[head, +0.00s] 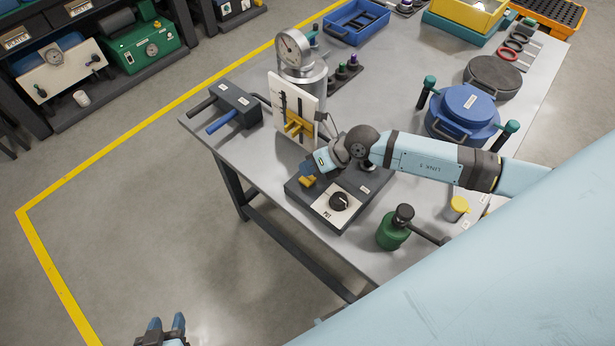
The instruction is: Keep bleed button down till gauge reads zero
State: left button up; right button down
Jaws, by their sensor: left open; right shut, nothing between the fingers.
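The dark control box (322,212) sits at the table's near left part, with a black knob (339,201) on a white plate. A yellow button (307,181) shows on the box's left part. My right gripper (310,171) is shut, with its tips right at the yellow button and partly covering it; I cannot tell whether the button is pressed down. The round gauge (291,47) stands on a metal cylinder behind the box; its reading is too small to tell. My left gripper (166,328) is open and empty, low at the left, away from the table.
A white panel with a yellow slider (294,124) stands behind the box. A dark block with black and blue handles (236,104) is to its left. A green bottle (393,231) and a blue lidded pot (463,112) stand to the right. Floor at left is clear.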

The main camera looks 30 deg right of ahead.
jog(key=shift+f, duration=0.1)
jog(key=shift+f, duration=0.3)
jog(key=shift+f, duration=0.55)
dwell(1.8)
jog(key=shift+r, duration=0.1)
dwell(2.4)
jog(key=shift+r+p, duration=0.7)
jog(key=shift+r, duration=0.15)
jog(key=shift+r, duration=0.1)
notch_tip(320, 180, up, 5)
jog(key=p, duration=0.4)
jog(key=shift+p, duration=0.4)
